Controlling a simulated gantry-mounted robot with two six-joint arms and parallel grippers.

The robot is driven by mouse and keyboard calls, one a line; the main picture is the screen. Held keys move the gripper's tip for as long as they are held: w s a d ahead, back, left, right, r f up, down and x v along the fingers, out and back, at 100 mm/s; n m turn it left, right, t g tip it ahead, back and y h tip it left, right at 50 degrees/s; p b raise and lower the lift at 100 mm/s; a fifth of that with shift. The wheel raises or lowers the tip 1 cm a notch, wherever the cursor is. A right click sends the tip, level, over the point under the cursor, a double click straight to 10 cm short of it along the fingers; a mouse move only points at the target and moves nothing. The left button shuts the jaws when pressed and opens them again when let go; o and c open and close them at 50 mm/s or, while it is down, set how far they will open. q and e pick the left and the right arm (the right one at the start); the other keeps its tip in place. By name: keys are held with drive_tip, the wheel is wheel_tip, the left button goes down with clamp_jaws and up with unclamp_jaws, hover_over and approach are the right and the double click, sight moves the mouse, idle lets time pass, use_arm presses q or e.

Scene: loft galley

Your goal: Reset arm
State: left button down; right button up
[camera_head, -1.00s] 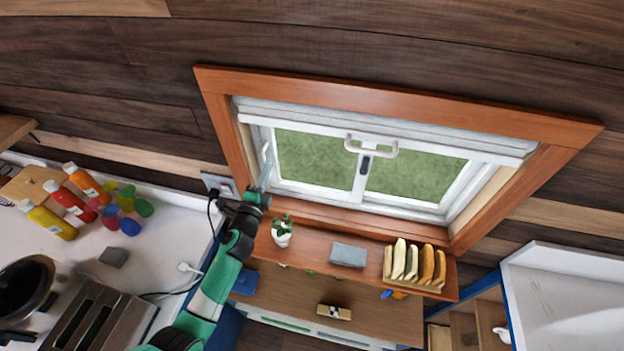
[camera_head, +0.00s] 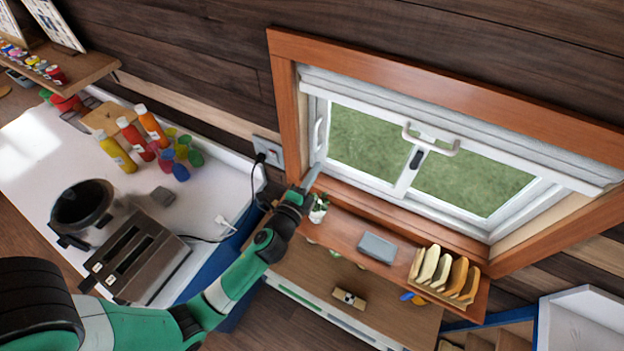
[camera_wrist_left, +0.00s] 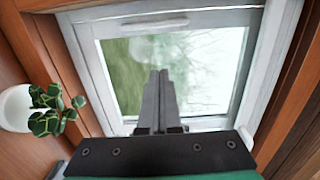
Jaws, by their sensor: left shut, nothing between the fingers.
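My left arm reaches in from the lower left in the head view. Its gripper (camera_head: 312,176) is shut and empty near the lower left corner of the window (camera_head: 400,160). In the left wrist view the two fingers (camera_wrist_left: 160,85) lie together in front of the window pane (camera_wrist_left: 210,65), with nothing between them. I cannot tell whether the fingertips touch the window. A potted plant (camera_head: 319,208) stands just beside the gripper on the sill shelf; it also shows at the left of the wrist view (camera_wrist_left: 25,108). My right gripper is in neither view.
The wooden shelf (camera_head: 345,233) under the window holds a grey box (camera_head: 377,248) and a rack of upright slices (camera_head: 445,272). On the left, the white counter (camera_head: 35,160) bears a toaster (camera_head: 135,258), a pot (camera_head: 85,207), bottles (camera_head: 117,153) and coloured cups (camera_head: 182,152).

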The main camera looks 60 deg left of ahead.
use_arm(q)
drive_tip(key=v, duration=0.3)
drive_tip(key=shift+w, duration=0.1)
